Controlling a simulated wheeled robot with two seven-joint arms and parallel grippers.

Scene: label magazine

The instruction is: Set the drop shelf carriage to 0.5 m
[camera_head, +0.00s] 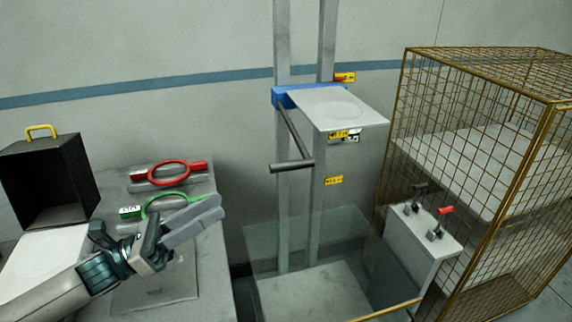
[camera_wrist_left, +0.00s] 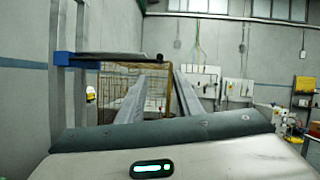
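The drop shelf carriage, a blue bracket (camera_head: 283,97) with a grey shelf plate (camera_head: 345,112), sits partway up two grey upright posts (camera_head: 283,215). A dark lever with a crossbar handle (camera_head: 292,166) hangs down from the bracket. Yellow labels mark the upright above (camera_head: 345,77) and below (camera_head: 334,180) the shelf, and one more (camera_head: 345,134) is at its front edge; their text is unreadable. My left gripper (camera_head: 216,207) is open and empty, left of and below the handle and apart from it. The left wrist view shows its spread fingers (camera_wrist_left: 160,74) and the carriage (camera_wrist_left: 62,58) at left. My right gripper is not visible.
A left-hand bench carries a black open box (camera_head: 50,185), a red ring-shaped tool (camera_head: 170,173) and a green one (camera_head: 160,207). A wire cage (camera_head: 480,150) and a grey box with two levers (camera_head: 425,235) stand at right. Transparent panels (camera_head: 262,250) surround the posts' base.

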